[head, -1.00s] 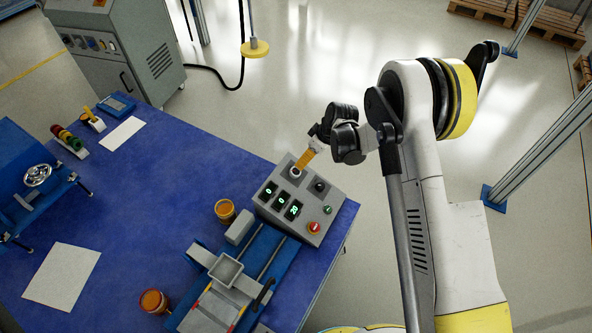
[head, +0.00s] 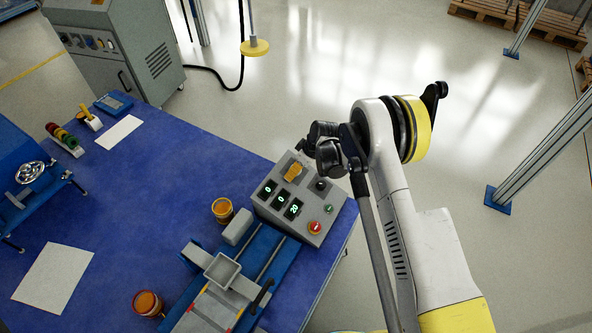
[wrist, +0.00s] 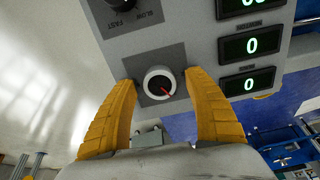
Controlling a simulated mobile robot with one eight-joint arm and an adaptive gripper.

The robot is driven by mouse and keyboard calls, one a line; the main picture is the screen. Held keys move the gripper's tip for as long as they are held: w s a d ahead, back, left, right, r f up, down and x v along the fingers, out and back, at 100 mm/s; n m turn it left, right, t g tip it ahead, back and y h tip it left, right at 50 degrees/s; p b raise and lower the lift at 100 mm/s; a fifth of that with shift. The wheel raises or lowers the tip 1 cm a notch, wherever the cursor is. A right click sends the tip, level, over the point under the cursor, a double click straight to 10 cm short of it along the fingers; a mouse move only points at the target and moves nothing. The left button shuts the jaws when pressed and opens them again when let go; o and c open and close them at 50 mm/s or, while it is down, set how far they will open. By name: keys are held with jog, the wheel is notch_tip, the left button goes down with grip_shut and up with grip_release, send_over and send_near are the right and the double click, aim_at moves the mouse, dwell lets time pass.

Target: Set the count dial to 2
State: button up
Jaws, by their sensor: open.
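The grey control box (head: 312,213) stands on the blue table. In the wrist view a round dial (wrist: 160,82) with a pale rim, dark face and red pointer sits on a dark square plate. Its pointer is toward the lower right of the picture; I see no readable count marks or label on it. My gripper (wrist: 161,78) is open, with one yellow finger on either side of the dial. I cannot tell whether either finger touches it. In the head view my gripper (head: 293,172) is over the dial's corner of the box and hides the dial.
A black SLOW/FAST knob (wrist: 117,6) is near the dial. Green displays beside it read 0 (wrist: 251,45) and 0 (wrist: 249,82); a third reads 20 (head: 294,209). A red button (head: 315,228) and green button (head: 328,209) are on the box. An orange-filled jar (head: 222,210) stands nearby.

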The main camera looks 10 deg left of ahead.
jog(key=c, duration=1.2)
jog(key=shift+n, duration=0.3)
jog(key=n, duration=1.1)
jog(key=shift+n, duration=0.3)
jog(key=o, duration=1.2)
